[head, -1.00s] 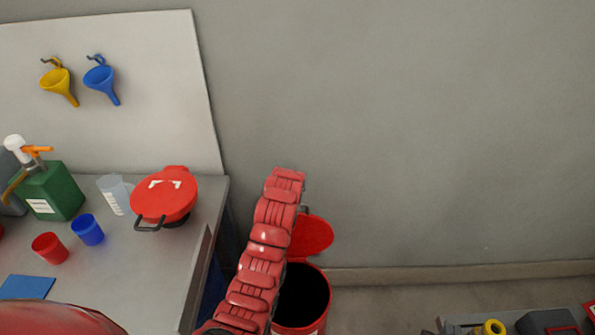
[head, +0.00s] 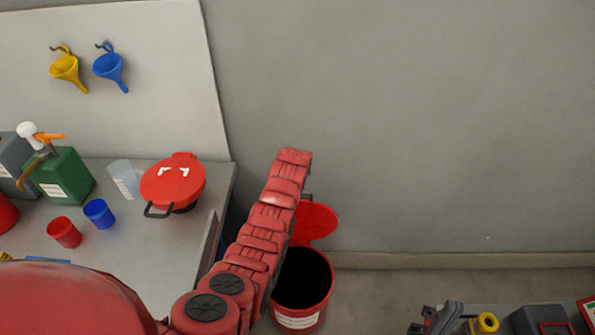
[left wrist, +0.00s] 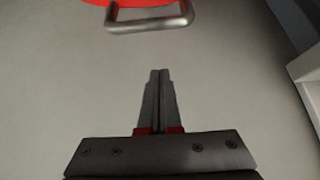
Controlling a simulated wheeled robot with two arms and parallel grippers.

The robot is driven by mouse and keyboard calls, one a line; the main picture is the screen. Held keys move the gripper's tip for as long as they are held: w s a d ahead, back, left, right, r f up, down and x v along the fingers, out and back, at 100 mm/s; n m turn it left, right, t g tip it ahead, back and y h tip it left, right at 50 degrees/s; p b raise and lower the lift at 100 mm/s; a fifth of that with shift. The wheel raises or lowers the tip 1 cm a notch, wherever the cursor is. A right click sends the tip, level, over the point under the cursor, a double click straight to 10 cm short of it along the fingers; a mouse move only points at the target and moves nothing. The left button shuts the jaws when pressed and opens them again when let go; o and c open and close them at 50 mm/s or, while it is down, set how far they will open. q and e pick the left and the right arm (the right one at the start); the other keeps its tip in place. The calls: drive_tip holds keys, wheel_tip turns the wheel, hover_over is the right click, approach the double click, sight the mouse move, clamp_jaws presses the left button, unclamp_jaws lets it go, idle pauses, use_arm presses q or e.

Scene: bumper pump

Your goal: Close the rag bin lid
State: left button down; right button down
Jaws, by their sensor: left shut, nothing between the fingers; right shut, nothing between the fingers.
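The rag bin (head: 302,292) is a red round bin with a white label and a dark open mouth, on the floor right of the bench. Its red lid (head: 318,222) stands open at the back, by the wall. My left arm reaches up in front of the bin and hides part of it and the lid. The left gripper (left wrist: 160,72) is shut and empty in the left wrist view. A grey bar handle (left wrist: 150,23) on a red edge, apparently the lid, is just beyond its fingertips, apart.
The bench (head: 190,240) at left holds a red round pot-like vessel (head: 173,182), a green pump can (head: 67,174), a clear jug, and red and blue cups. A low surface at the lower right carries a yellow ring (head: 486,323) and grey boxes.

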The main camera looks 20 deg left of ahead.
use_arm(q)
drive_tip(key=shift+s+d+f+p, duration=0.1)
drive_tip(key=shift+s+f+p, duration=0.35)
drive_tip(key=shift+f, duration=0.2)
drive_tip(key=shift+s+d+f+p, duration=0.1)
drive_tip(key=shift+s+f+p, duration=0.2)
drive_tip(key=shift+f+p, duration=0.3)
drive_tip(key=shift+s+d+f, duration=0.15)
drive_tip(key=shift+s+f, duration=0.05)
drive_tip(key=shift+s, duration=0.3)
drive_tip(key=shift+f, duration=0.1)
